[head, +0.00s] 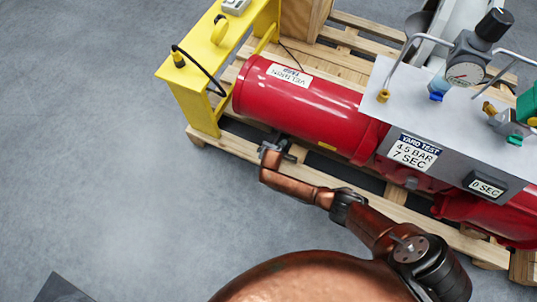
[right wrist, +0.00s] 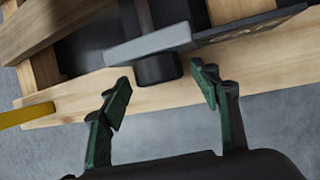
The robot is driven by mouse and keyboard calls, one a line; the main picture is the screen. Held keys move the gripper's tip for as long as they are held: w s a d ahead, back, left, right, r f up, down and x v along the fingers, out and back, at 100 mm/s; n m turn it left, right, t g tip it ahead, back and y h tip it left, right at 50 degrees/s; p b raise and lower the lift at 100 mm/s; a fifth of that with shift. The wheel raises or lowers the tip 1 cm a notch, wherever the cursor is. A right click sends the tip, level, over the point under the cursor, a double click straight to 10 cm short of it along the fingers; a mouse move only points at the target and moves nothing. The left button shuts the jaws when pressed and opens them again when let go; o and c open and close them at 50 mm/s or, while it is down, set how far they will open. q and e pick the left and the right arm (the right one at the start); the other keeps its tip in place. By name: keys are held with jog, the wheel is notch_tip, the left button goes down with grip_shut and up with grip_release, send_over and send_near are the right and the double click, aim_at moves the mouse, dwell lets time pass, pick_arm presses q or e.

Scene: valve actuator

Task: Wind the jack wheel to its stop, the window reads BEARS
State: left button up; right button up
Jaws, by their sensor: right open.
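A red actuator cylinder (head: 300,108) lies on a wooden pallet, its left end beside a yellow frame (head: 195,95). My right gripper (head: 274,149) is low against the front side of the cylinder, small and partly hard to make out in the head view. In the right wrist view its green-padded fingers (right wrist: 162,88) are open and apart. A dark round post (right wrist: 157,68) and a flat grey bar (right wrist: 150,45) show just beyond the gap between them; I cannot tell contact. I cannot make out a jack wheel or a window reading BEARS. My left gripper is out of view.
A grey panel carries a YARD TEST 4.5 BAR 7 SEC sign (head: 413,152) and a 0 SEC display (head: 486,187). A gauge (head: 464,75) and metal pipes stand above it. Pallet boards (right wrist: 75,97) lie close to the fingers. The grey floor (head: 90,130) at left is clear.

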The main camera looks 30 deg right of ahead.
jog(key=shift+c, duration=0.6)
jog(key=c, duration=1)
jog(key=shift+c, duration=0.2)
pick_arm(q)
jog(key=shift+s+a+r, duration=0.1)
pick_arm(e)
jog(key=shift+s+d, duration=0.1)
